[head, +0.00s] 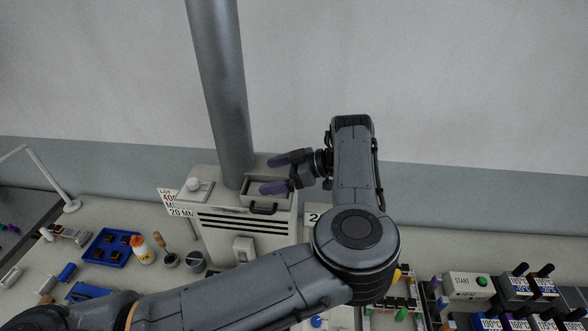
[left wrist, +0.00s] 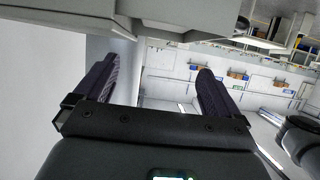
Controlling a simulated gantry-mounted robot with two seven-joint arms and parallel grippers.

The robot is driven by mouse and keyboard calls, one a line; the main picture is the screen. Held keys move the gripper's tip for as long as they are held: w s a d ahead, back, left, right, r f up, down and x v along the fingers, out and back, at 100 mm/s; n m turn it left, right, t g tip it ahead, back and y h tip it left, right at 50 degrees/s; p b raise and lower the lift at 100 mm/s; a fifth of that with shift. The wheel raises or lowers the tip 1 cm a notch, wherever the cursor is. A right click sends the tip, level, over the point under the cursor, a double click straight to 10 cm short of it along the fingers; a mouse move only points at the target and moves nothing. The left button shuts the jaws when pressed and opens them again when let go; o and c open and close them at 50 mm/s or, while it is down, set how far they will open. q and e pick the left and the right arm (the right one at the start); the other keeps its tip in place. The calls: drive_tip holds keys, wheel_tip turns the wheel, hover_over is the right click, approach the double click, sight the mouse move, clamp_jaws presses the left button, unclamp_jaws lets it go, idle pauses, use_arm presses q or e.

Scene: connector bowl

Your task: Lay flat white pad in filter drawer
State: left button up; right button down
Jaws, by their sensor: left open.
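The filter drawer (head: 284,199) is at the top of a pale machine (head: 217,219), by the grey pipe, with a dark handle on its front. My left gripper (head: 268,174) is over the drawer area, its two purple fingers apart and pointing left. In the left wrist view its fingers (left wrist: 158,70) are spread with nothing between them. I cannot make out the white pad; the gripper hides part of the drawer and its inside is too small to read. My right gripper is not in view.
A thick grey pipe (head: 222,80) rises behind the machine, close to the fingers. A blue tray (head: 108,248), a white bottle (head: 143,251) and cups (head: 194,261) stand at left. A START box (head: 468,286) and labelled dark blocks (head: 527,287) stand at right.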

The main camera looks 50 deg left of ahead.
use_arm(q)
drive_tip(key=b+v, duration=0.1)
drive_tip(key=v, duration=0.9)
drive_tip(key=shift+r+b, duration=0.15)
drive_tip(key=shift+b, duration=0.25)
drive_tip(key=shift+w+d, duration=0.1)
drive_tip(key=shift+d, duration=0.05)
